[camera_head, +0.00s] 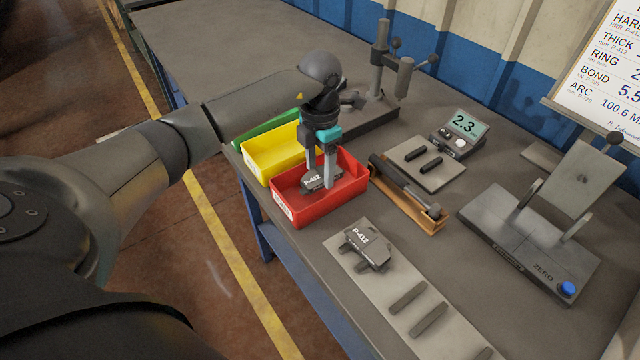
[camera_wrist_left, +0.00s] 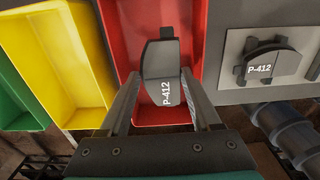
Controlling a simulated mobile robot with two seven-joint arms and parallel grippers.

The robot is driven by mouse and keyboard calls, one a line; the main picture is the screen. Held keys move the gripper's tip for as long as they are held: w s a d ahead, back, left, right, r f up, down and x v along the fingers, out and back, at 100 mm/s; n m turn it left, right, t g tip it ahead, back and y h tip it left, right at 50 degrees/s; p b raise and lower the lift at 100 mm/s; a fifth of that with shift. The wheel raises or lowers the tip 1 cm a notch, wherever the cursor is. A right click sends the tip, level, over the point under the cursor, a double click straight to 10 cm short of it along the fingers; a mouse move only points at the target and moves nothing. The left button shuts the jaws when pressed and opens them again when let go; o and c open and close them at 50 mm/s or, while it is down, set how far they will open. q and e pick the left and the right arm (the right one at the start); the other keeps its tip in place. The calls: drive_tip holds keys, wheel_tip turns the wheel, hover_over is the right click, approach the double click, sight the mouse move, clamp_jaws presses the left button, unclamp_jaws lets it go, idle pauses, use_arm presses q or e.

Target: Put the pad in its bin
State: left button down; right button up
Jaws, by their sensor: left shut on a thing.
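A dark pad marked P-412 (camera_head: 316,179) is between the fingers of my left gripper (camera_head: 319,181), which is shut on it. The pad is over or inside the red bin (camera_head: 346,192); I cannot tell if it touches the floor. In the left wrist view, the pad (camera_wrist_left: 162,80) shows in front of the red bin (camera_wrist_left: 127,40), between the two fingers of my left gripper (camera_wrist_left: 163,92). A second P-412 pad (camera_head: 368,247) lies on a light plate to the right of the bins. My right gripper is not in view.
A yellow bin (camera_head: 250,160) and a green bin (camera_head: 243,138) stand beside the red one. A wooden holder (camera_head: 388,206) with a dark tool, a gauge with a display (camera_head: 462,125), and a flat fixture (camera_head: 512,243) occupy the table to the right.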

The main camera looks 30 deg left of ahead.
sight(320, 173)
use_arm(q)
wheel_tip(320, 173, down, 4)
drive_tip(key=shift+r+b, duration=0.1)
drive_tip(key=shift+b, duration=0.35)
drive_tip(key=shift+f, duration=0.45)
drive_tip(key=shift+c, duration=1.8)
unclamp_jaws()
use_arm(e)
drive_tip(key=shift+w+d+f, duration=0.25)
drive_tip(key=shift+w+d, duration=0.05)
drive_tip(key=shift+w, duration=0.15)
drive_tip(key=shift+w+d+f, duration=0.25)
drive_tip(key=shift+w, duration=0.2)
